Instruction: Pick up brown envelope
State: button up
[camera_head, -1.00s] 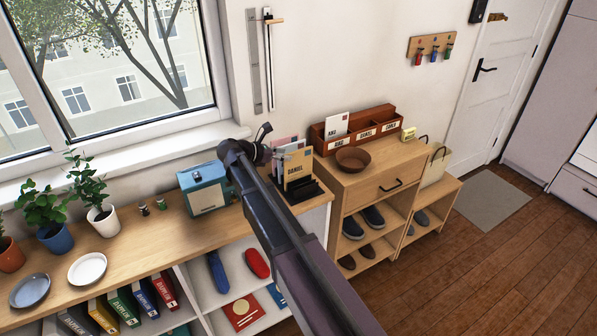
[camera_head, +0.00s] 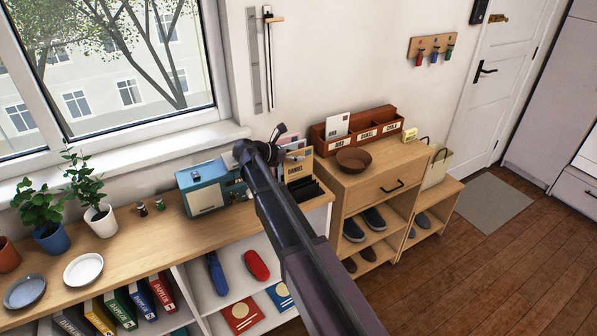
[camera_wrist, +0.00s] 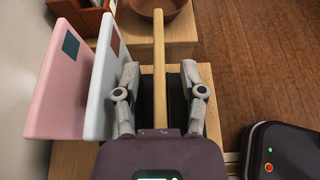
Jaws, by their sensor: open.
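The brown envelope (camera_head: 299,167), labelled DANIEL, stands upright in a dark letter holder (camera_head: 305,190) on the sideboard. In the wrist view the envelope (camera_wrist: 159,65) is seen nearly edge-on as a thin tan strip. My gripper (camera_wrist: 159,88) is open, with one finger on each side of the envelope and a visible gap to each. A pale envelope (camera_wrist: 105,80) and a pink envelope (camera_wrist: 68,80) stand left of it, the pale one close behind the left finger. In the head view my arm hides part of the holder, and my fingers are hard to make out.
A blue radio (camera_head: 208,189) stands left of the holder. A brown bowl (camera_head: 354,161) and a wooden letter sorter (camera_head: 370,132) stand on the cabinet to the right. The window wall is close behind. Plants and plates occupy the left of the sideboard.

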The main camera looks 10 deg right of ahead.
dwell(0.4)
grip_shut()
jog(key=shift+r, duration=0.15)
notch_tip(320, 180, up, 10)
jog(key=p, duration=1)
dwell(0.8)
jog(key=shift+s, duration=0.1)
